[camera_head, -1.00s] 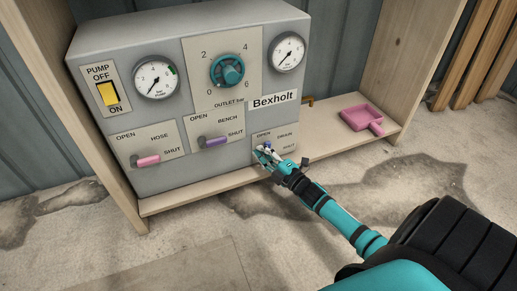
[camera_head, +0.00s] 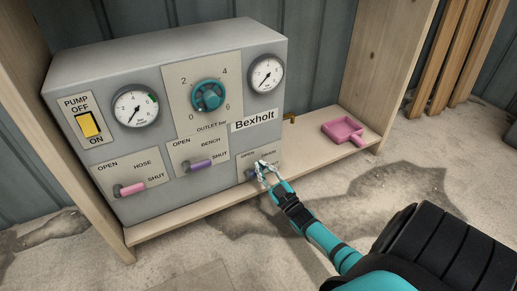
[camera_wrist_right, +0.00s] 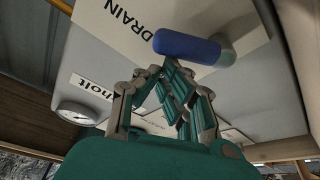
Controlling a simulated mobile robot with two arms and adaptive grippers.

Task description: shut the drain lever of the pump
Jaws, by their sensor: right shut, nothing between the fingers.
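The drain lever (camera_head: 252,172) is a small blue handle low on the right of the grey pump panel (camera_head: 150,65). My right gripper (camera_head: 264,172) covers part of it and of the OPEN, DRAIN and SHUT labels. In the right wrist view the blue handle (camera_wrist_right: 187,47) lies roughly sideways, its grey pivot at the right end, below the DRAIN print. My right gripper's fingers (camera_wrist_right: 178,85) are shut and empty just below the handle; I cannot tell whether they touch it. My left gripper is not in view.
The pink hose lever (camera_head: 130,189) and purple bench lever (camera_head: 200,165) sit left of the drain lever. A teal outlet knob (camera_head: 208,96), gauges and yellow switch (camera_head: 89,124) are above. A pink scoop (camera_head: 343,130) lies on the wooden shelf (camera_head: 310,138) at right.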

